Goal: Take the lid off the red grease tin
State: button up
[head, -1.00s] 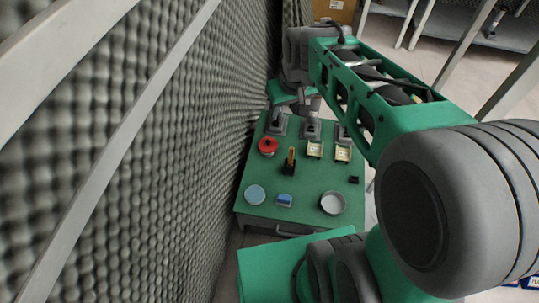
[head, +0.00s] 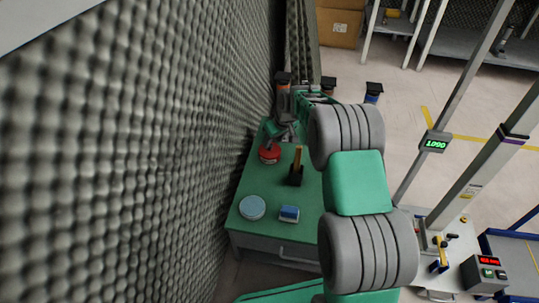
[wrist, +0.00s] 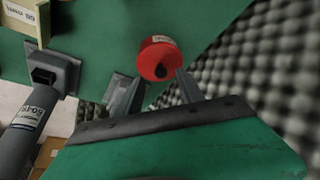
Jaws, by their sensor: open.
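The red grease tin (head: 269,153) stands on the green bench top, close to the foam wall. In the wrist view its round red top (wrist: 157,52) has a dark knob (wrist: 161,73) on the side toward my gripper. The lid's seam cannot be made out. My gripper (wrist: 159,80) is open and empty, with one finger on each side of the knob's line. In the head view my gripper (head: 273,134) is just behind and above the tin. Whether the fingers touch it cannot be told.
The foam wall (head: 120,160) rises close on the left. A pale blue round tin (head: 252,207) and a blue-white block (head: 289,214) sit nearer. A grey labelled cylinder (wrist: 36,112) is beside my gripper.

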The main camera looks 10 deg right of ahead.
aim_at(271, 146)
jog(key=b+x, duration=0.1)
jog(key=x, duration=0.3)
jog(key=shift+w+a+b, duration=0.15)
jog(key=shift+w+b, duration=0.1)
jog(key=shift+b, duration=0.1)
jog(key=shift+c, duration=0.5)
grip_shut()
